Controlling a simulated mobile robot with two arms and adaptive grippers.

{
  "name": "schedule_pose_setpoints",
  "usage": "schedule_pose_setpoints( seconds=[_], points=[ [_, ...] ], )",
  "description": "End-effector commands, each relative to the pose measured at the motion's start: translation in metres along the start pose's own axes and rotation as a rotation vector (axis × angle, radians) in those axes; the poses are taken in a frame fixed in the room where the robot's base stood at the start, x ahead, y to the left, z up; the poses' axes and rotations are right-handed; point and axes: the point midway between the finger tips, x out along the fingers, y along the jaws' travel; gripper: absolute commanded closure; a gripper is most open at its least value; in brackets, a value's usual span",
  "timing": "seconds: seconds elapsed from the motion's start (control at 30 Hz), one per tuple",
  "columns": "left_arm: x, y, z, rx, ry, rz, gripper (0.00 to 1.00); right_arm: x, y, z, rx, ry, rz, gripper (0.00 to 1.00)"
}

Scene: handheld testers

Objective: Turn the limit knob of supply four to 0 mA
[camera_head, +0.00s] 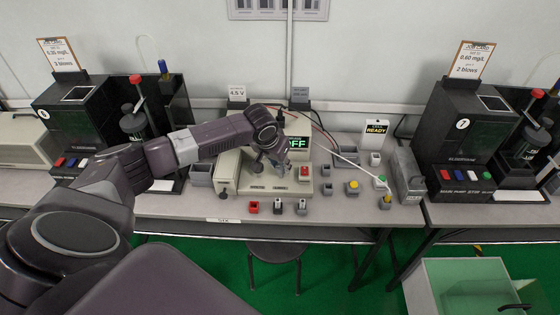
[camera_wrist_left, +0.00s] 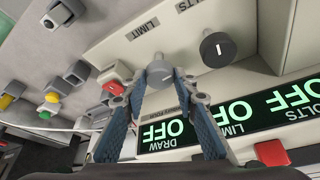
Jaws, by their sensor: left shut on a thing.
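The supply (camera_head: 226,180) is a cream box on the bench, with a dark display (camera_head: 299,143) of green letters on top. In the left wrist view its display (camera_wrist_left: 240,112) reads OFF for VOLTS, LIMIT and DRAW. The dark round limit knob (camera_wrist_left: 159,72) sits below the LIMIT label. My left gripper (camera_wrist_left: 160,78) is shut on this knob, one fingertip at each side. The fingers hide part of the knob, and its setting is unclear. The grey volts knob (camera_wrist_left: 217,50), with a white mark, is beside it, untouched. In the head view my left gripper (camera_head: 272,165) hides the knobs.
A red button (camera_wrist_left: 114,85) is close by my fingers; a red rocker (camera_wrist_left: 271,153) is past the display. Small holders with coloured plugs (camera_head: 352,186) stand right of the supply. Black testers (camera_head: 75,120) (camera_head: 463,140) flank it. A stool (camera_head: 274,252) stands below.

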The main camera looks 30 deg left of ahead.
Motion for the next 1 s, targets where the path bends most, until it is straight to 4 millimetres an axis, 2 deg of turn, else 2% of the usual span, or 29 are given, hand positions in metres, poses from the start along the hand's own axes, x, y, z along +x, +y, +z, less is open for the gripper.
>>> schedule_pose_setpoints(
  seconds=[0.03,0.2,0.5,0.73,1.0],
  points=[
    [-0.006,0.002,-0.001,-0.03,-0.003,-0.01,0.97,-0.013,-0.001,-0.001,0.001,0.0,-0.001,0.63],
    [-0.006,0.004,-0.001,-0.164,-0.005,-0.065,0.97,-0.036,-0.001,-0.004,0.001,0.001,-0.002,0.63],
    [-0.004,0.005,-0.001,-0.429,-0.005,-0.175,0.97,-0.07,-0.001,-0.007,0.001,0.002,-0.002,0.63],
    [-0.002,0.007,-0.002,-0.632,-0.005,-0.258,0.97,-0.085,0.0,-0.009,0.0,0.003,-0.002,0.63],
    [0.001,0.007,-0.002,-0.868,-0.004,-0.358,0.97,-0.09,0.0,-0.01,0.0,0.004,-0.001,0.63]
  ],
)
